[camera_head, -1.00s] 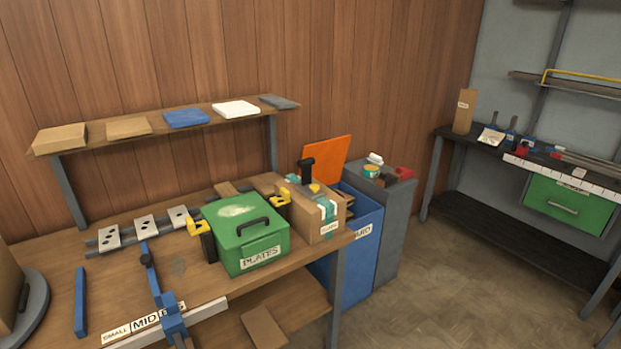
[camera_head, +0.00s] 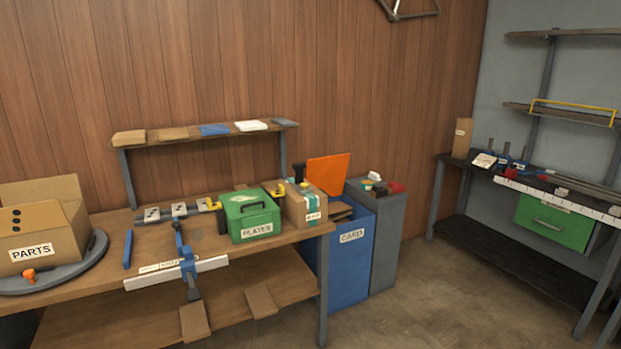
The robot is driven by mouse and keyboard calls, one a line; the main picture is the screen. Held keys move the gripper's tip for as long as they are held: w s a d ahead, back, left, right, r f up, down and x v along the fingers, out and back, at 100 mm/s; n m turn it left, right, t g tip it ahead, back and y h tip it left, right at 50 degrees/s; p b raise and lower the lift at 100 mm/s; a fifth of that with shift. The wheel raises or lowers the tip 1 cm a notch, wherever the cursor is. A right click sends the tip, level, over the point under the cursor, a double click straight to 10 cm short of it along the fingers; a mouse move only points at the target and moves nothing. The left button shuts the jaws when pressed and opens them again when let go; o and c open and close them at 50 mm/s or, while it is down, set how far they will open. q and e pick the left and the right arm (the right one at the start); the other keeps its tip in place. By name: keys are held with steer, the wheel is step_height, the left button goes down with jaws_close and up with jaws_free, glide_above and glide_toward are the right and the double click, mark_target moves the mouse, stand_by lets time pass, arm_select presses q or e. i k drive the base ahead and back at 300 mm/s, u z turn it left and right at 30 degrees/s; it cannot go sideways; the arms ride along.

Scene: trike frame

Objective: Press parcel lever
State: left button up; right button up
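A brown cardboard parcel (camera_head: 293,209) with teal tape and a small white label stands at the right end of the wooden workbench (camera_head: 100,290). A small black and yellow piece (camera_head: 298,172) shows at its top; I cannot tell whether it is a lever. A blue slide with a dark upright knob (camera_head: 187,262) crosses a white labelled rail at the bench's front edge. I cannot tell which part is the parcel lever. Neither of my grippers is in view.
A green PLATES box (camera_head: 247,226) stands left of the parcel. An open PARTS box (camera_head: 32,232) sits on a grey round turntable (camera_head: 70,280). A blue CARD bin (camera_head: 350,262) and grey cabinet (camera_head: 388,240) stand right of the bench. The floor (camera_head: 440,300) in front is clear.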

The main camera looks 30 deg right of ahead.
mark_target(298, 168)
steer(key=z, duration=0.7)
steer(key=i, duration=0.7)
steer(key=z, duration=1.1)
steer(key=i, duration=1.15)
steer(key=u, duration=0.45)
steer(key=i, duration=0.9)
steer(key=u, duration=1.1)
steer(key=i, duration=0.3)
steer(key=u, duration=0.3)
